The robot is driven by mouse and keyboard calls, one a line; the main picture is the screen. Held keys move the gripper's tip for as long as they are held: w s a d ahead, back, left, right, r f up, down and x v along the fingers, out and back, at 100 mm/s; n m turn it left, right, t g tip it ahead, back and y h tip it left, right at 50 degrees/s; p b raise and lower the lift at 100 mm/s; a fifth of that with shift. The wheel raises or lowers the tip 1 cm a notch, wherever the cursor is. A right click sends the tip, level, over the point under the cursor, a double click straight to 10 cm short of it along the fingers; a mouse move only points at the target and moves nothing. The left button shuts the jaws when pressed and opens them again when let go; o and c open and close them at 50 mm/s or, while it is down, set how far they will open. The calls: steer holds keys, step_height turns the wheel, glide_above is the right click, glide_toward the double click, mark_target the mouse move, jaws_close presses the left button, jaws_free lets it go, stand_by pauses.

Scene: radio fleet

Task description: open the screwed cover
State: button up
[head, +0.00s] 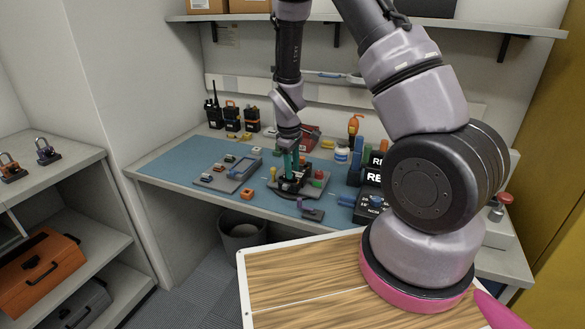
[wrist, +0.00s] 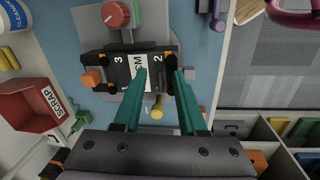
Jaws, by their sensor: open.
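A dark device (head: 287,187) sits on a grey plate on the blue mat, under my gripper (head: 291,160). In the wrist view the device (wrist: 118,72) has a pale-lettered top face with the numbers 2 and 3, which looks like the screwed cover. Screw heads are too small to make out. My gripper (wrist: 157,75) has teal fingers, open with nothing between them, with the fingertips over the numbered face near the 2. I cannot tell whether they touch it. An orange block (wrist: 92,77) is at the device's left side.
A red knob (wrist: 116,14) stands near the device. A red scrap bin (wrist: 30,105) and a yellow piece (wrist: 157,113) are close. A grey parts tray (head: 228,172) lies left on the mat (head: 185,160). Radios (head: 214,108) stand at the back left. The mat's left part is clear.

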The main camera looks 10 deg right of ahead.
jaws_close()
stand_by(1.4)
